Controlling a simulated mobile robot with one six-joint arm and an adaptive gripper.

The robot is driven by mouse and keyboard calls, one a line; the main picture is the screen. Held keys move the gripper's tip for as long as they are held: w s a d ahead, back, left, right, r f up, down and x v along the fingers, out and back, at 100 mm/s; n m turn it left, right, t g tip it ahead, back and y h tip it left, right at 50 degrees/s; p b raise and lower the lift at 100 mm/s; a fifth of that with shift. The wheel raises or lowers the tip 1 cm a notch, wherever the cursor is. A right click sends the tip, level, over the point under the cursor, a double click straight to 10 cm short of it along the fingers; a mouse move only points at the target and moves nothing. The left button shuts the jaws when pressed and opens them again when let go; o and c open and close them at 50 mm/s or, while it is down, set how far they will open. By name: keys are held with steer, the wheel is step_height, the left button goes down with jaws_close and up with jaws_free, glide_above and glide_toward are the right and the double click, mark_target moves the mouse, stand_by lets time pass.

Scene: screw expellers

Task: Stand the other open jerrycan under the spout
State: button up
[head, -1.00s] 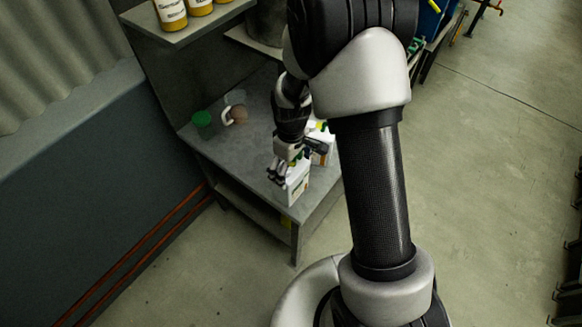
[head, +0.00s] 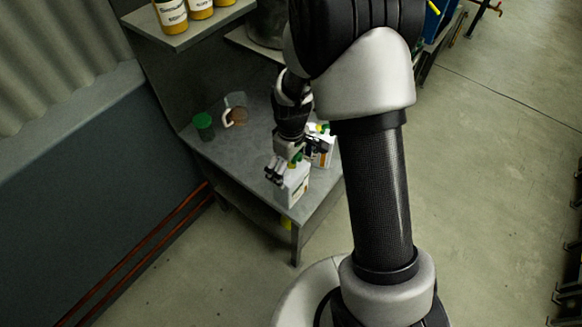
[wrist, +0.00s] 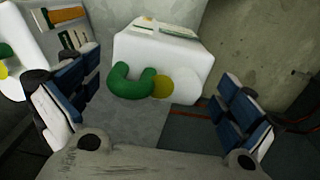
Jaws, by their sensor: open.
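A white jerrycan (head: 294,189) with a green handle stands near the front corner of the grey table. In the wrist view the jerrycan (wrist: 165,60) lies between the spread fingers, with its green handle and a round yellow spot facing me; I cannot tell whether that spot is a cap or an opening. My gripper (head: 277,172) is open at the jerrycan's top, its fingers (wrist: 150,110) apart on either side and not closed on it. A second white jerrycan (head: 322,152) stands just behind, partly hidden by my arm; it shows at the left in the wrist view (wrist: 22,45). I see no spout clearly.
A green container (head: 203,125) and a clear jug (head: 236,112) with brown contents stand at the table's left back. A shelf (head: 190,32) with yellow bottles is above. The table's middle-left is clear. The floor to the right is open.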

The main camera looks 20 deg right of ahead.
steer(key=s+r+m+t+p, duration=0.15)
steer(key=s+r, duration=0.25)
steer(key=r, duration=0.8)
steer(key=s+r+m+t+p, duration=0.1)
steer(key=s+r+m+p, duration=0.15)
steer(key=r, duration=0.95)
steer(key=s+r+m+t, duration=0.1)
steer(key=s+r, duration=0.2)
steer(key=s, duration=0.4)
steer(key=s+r+m+t, duration=0.1)
steer(key=s+r, duration=0.3)
steer(key=s, duration=0.4)
steer(key=shift+m+b, duration=0.4)
steer(key=shift+m, duration=0.2)
